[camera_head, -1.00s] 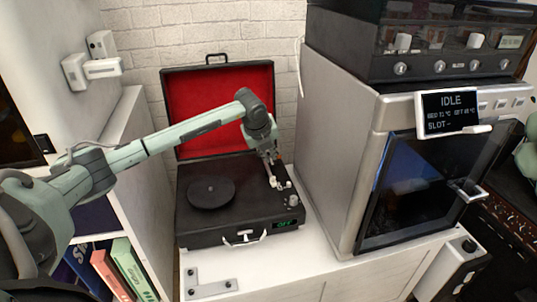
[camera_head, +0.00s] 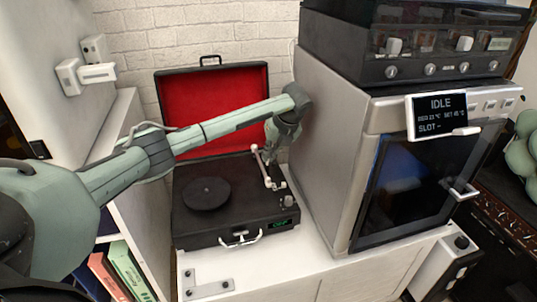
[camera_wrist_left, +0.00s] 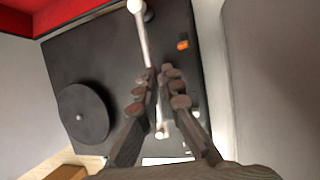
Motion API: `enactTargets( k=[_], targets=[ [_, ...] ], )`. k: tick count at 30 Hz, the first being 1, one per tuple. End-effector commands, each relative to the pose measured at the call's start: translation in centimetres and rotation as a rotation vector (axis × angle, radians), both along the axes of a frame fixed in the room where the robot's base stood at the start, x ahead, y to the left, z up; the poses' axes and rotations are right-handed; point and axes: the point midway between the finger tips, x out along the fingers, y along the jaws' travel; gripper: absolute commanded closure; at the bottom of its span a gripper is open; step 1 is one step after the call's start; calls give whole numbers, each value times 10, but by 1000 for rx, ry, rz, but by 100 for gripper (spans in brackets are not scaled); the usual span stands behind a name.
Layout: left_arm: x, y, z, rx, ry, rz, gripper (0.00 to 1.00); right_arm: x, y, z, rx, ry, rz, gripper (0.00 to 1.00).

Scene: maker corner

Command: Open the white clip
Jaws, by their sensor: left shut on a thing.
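The record player (camera_head: 225,228) stands open on the white cabinet, with a white tonearm (camera_head: 258,166) on its right side. My left gripper (camera_head: 268,160) is over the tonearm, pointing down. In the left wrist view, my left gripper (camera_wrist_left: 160,72) has its fingertips close together, right at the tonearm (camera_wrist_left: 142,38). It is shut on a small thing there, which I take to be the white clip. The fingers mostly hide the clip, and I cannot tell if it is open. A white end piece (camera_wrist_left: 162,131) shows between the fingers. My right gripper is not in view.
The red-lined lid (camera_head: 225,100) stands up behind the deck. A grey machine (camera_head: 335,150) stands close on the right. A shelf with books (camera_head: 125,270) is at the left.

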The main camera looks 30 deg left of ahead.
Motion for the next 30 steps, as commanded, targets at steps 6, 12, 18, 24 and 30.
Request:
enactTargets(
  k=[6, 12, 18, 24, 30],
  targets=[
    [0, 0, 0, 5, 3, 0, 100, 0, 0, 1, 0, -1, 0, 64],
    [0, 0, 0, 4, 3, 0, 91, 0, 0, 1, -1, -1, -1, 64],
    [0, 0, 0, 3, 2, 0, 73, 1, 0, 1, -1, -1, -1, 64],
    [0, 0, 0, 2, 2, 0, 73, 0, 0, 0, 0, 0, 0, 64],
    [-1, -7, 15, 2, 0, -1, 73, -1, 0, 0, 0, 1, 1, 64]
  ],
)
